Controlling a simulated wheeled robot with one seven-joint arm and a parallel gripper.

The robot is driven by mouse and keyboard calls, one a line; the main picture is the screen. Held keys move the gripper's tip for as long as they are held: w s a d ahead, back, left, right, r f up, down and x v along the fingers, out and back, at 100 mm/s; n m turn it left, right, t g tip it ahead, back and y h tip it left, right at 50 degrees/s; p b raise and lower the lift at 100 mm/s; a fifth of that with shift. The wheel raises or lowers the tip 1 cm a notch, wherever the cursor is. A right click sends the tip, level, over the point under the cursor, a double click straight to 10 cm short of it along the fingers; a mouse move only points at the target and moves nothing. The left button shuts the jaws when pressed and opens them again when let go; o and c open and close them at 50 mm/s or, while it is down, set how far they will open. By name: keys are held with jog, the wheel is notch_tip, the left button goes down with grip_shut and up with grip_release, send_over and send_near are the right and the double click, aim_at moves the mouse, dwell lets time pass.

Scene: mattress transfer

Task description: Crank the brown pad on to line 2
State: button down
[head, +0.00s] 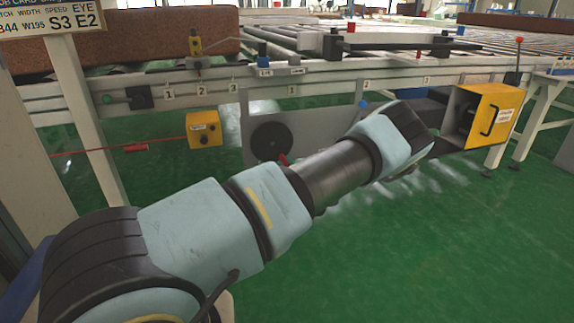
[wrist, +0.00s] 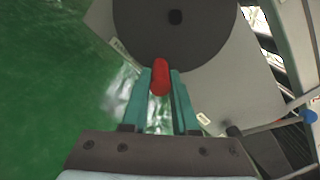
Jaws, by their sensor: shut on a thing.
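The brown pad (head: 130,45) lies on the conveyor at the upper left of the head view. Small plates numbered 1, 2 (head: 201,89) and 3 run along the rail in front of it. Below the conveyor is a dark crank disc (head: 270,142) with a red handle (head: 283,159). The disc also shows in the wrist view (wrist: 185,35), with the handle (wrist: 160,78) at its lower edge. My gripper (wrist: 160,88) has its teal fingers on either side of the handle and is shut on it. In the head view my arm hides the gripper.
A yellow box (head: 203,128) hangs under the rail, with a red cord to its left. A larger yellow box (head: 487,115) stands right of my wrist. Numbered plates 1, 2 and 3 repeat farther right on the rail. The green floor (head: 460,250) is clear at lower right.

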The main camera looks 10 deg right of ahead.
jog(key=c, duration=0.7)
grip_release()
jog(key=shift+s, duration=0.1)
jog(key=s, duration=0.3)
jog(key=s+d+p, duration=0.1)
jog(key=s, duration=0.6)
jog(key=shift+s+d+p, duration=0.15)
jog(key=shift+s+p, duration=0.1)
jog(key=shift+p, duration=0.05)
